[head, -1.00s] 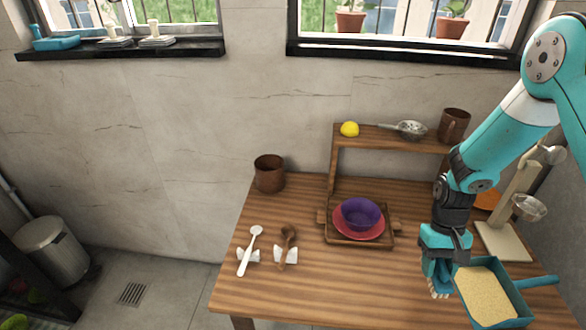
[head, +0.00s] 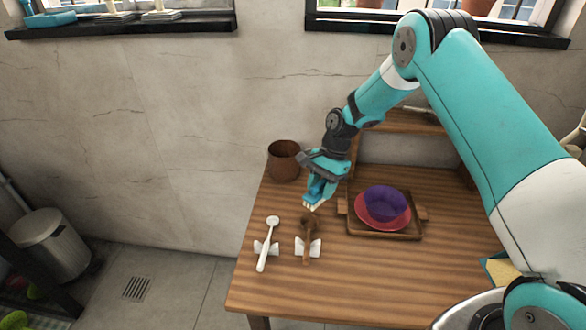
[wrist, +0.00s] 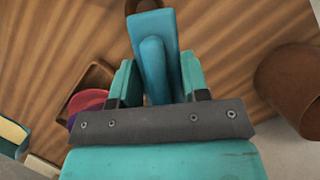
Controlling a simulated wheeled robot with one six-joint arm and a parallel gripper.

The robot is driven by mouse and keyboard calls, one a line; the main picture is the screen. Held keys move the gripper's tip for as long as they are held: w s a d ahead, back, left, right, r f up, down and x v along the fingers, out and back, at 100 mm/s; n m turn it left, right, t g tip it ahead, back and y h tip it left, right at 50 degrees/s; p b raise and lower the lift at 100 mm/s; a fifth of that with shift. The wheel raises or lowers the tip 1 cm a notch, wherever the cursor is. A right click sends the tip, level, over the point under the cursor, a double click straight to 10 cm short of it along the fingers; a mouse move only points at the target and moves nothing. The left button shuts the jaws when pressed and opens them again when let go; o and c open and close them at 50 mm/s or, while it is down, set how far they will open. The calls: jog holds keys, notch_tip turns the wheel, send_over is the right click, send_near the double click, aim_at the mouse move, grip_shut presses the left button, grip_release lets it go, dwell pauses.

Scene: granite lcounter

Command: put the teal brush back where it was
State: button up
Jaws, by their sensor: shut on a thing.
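The teal brush (head: 318,192) is in my gripper (head: 320,172), with its pale bristles pointing down. My gripper is shut on it and holds it over the back left of the wooden table, in front of the brown pot and above the wooden spoon. In the wrist view the teal brush (wrist: 152,50) sits between the two teal fingers and extends away from the camera. A teal-edged pan with a sandy inside (head: 500,271) is mostly hidden behind my arm at the right.
A brown pot (head: 284,162) stands at the back left. A white spoon (head: 266,245) and a wooden spoon (head: 307,240) lie on white rests. A wooden tray (head: 412,235) holds a red plate (head: 362,214) and purple bowl (head: 386,202). The front table is clear.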

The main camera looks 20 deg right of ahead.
jog(key=w+a+r+m+t+b, duration=0.2)
jog(key=w+a+m+t+b, duration=0.25)
jog(key=w+m, duration=0.6)
jog(key=shift+g, duration=0.25)
jog(key=f+b, duration=0.6)
jog(key=shift+s+a+f+b, duration=0.1)
jog(key=shift+s+f+b, duration=0.1)
jog(key=shift+f+b, duration=0.15)
jog(key=shift+f, duration=0.55)
jog(key=o, duration=1.1)
